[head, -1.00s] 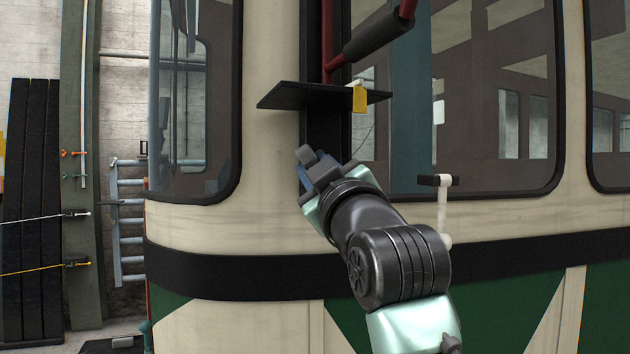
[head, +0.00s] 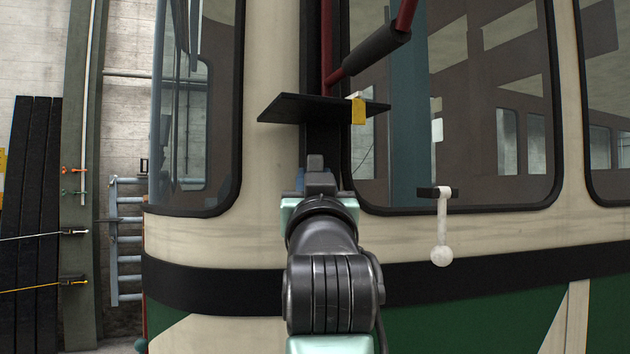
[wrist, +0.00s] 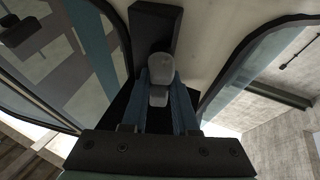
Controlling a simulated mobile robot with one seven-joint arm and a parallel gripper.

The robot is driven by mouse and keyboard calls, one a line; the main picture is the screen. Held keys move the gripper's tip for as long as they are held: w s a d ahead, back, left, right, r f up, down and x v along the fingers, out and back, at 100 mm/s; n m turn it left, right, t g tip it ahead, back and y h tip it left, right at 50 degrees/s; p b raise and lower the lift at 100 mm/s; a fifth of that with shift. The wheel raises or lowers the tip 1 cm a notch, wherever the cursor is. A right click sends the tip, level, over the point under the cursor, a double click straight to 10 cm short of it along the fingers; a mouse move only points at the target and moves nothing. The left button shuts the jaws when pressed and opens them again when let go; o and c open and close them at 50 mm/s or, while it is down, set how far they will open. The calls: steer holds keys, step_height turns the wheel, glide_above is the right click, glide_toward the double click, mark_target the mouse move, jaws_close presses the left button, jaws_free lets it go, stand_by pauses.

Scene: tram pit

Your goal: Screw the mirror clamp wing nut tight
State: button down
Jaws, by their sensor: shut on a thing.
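My gripper (head: 316,176) is in front of the dark upright post between the tram windows, just below the black shelf plate (head: 290,108). In the wrist view its two bluish fingers (wrist: 161,92) stand on either side of a light grey, rounded piece, which I take to be the wing nut (wrist: 160,69). The fingers are shut on it. A dark block (wrist: 155,27), perhaps part of the mirror clamp, lies just beyond it. In the head view my gripper and wrist hide most of the nut, and its thread cannot be seen.
A red bar (head: 405,15) with a black sleeve (head: 370,54) rises above the plate. A yellow tag (head: 358,111) hangs at the plate's edge. A white crank handle (head: 441,228) sticks out to the right. Black boards (head: 35,220) and a rack (head: 127,240) stand left.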

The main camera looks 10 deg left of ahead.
stand_by(0.4)
steer(key=c, duration=0.7)
jaws_free()
steer(key=b+v, duration=0.7)
steer(key=v, duration=0.6)
steer(key=shift+r, duration=0.1)
steer(key=s+d+f+t+h, duration=0.1)
steer(key=s+d, duration=0.1)
steer(key=s, duration=0.2)
steer(key=s+d+f+m+t+h, duration=0.1)
steer(key=s+d+t+h, duration=0.1)
steer(key=s, duration=0.2)
steer(key=s+d+f+m+t+h, duration=0.1)
steer(key=s+t, duration=0.1)
steer(key=s, duration=0.2)
steer(key=shift+s+d+f, duration=0.1)
steer(key=shift+s+d, duration=0.3)
